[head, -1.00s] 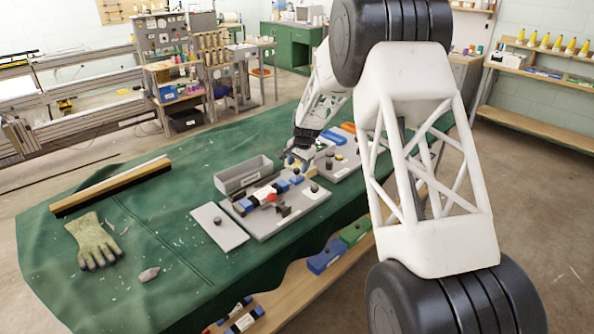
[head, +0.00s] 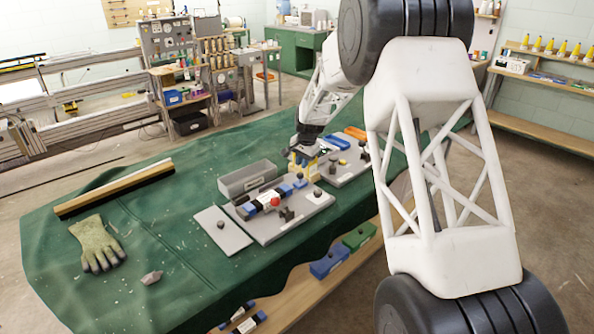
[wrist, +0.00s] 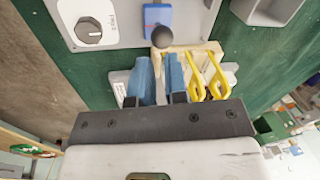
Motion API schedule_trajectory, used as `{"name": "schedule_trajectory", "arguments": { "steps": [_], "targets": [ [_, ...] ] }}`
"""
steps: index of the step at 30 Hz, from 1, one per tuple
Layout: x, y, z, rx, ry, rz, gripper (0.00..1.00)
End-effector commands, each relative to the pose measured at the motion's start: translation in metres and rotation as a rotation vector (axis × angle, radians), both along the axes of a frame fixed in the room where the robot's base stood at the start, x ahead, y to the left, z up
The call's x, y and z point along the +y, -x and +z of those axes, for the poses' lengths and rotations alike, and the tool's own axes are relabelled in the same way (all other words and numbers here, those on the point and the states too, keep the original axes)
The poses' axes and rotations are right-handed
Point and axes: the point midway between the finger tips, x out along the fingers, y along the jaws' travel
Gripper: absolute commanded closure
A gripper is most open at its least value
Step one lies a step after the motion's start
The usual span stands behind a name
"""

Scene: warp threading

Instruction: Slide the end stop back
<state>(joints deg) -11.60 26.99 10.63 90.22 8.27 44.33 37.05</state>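The workboard (head: 270,232) on the green table carries a row of blue blocks (head: 287,191), a red knob (head: 275,202) and black upright pieces. In the wrist view a dark ball knob (wrist: 162,37) stands at the edge of a blue labelled block (wrist: 158,17). I cannot tell for sure which part is the end stop.
Yellow loops (wrist: 208,75) sit close right of the fingers. A grey dial (wrist: 90,30) is at upper left. A grey bin (head: 247,180) stands behind the board, and another board (head: 345,170) lies to the right. A glove (head: 97,243) and brush (head: 115,190) lie left.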

Motion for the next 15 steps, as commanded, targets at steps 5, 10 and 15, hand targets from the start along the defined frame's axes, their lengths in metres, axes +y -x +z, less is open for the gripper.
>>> {"name": "schedule_trajectory", "arguments": {
  "steps": [5, 10, 15],
  "targets": [
    [0.01, 0.015, 0.004, -0.051, 0.098, 0.123, 1.0],
    [0.024, 0.034, 0.009, -0.127, 0.236, 0.312, 1.0],
    [0.042, 0.052, 0.018, -0.215, 0.379, 0.528, 1.0]
  ]
}}
